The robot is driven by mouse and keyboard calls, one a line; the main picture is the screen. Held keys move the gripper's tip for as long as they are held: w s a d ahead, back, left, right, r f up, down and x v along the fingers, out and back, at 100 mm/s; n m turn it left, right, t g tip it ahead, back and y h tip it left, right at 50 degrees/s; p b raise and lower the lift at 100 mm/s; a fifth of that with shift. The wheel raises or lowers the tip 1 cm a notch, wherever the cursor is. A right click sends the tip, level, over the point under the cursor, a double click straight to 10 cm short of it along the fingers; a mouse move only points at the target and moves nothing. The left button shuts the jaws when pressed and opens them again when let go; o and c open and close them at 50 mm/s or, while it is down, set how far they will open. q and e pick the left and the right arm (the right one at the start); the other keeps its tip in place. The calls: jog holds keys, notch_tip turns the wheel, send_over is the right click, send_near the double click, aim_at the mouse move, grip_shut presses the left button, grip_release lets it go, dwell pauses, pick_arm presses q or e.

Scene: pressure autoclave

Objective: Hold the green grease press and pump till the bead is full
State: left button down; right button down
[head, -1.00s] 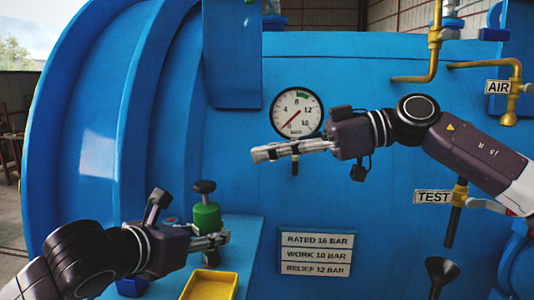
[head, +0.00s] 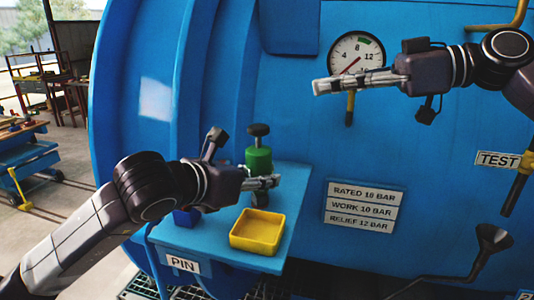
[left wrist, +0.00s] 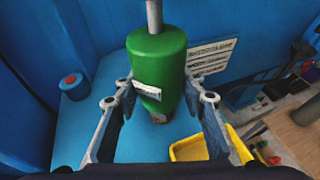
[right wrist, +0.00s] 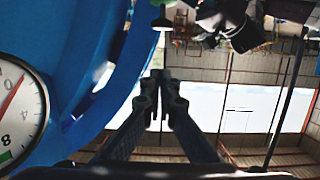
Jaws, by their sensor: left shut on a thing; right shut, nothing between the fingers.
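The green grease press (head: 259,160) stands upright over the blue shelf, with a black knob (head: 258,129) on a rod at its top. My left gripper (head: 268,183) is shut on it from the left. In the left wrist view the two fingers flank the green body (left wrist: 158,62), which carries a small pale label. I cannot tell whether its base touches the shelf, and no bead can be made out. My right gripper (head: 322,86) is shut and empty, in front of the vessel below the gauge; its fingertips meet in the right wrist view (right wrist: 161,82).
A round pressure gauge (head: 356,56) is on the blue vessel above a rating plate (head: 361,206). A dark funnel (head: 491,238) is at right. Workbenches stand far left.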

jog(key=shift+f, duration=0.1)
send_over(259, 138)
jog(key=d, duration=0.2)
jog(key=f, duration=0.5)
jog(key=shift+s+d+f, duration=0.1)
jog(key=shift+d+f, duration=0.2)
jog(key=shift+f, duration=0.4)
jog(key=shift+f, duration=1.4)
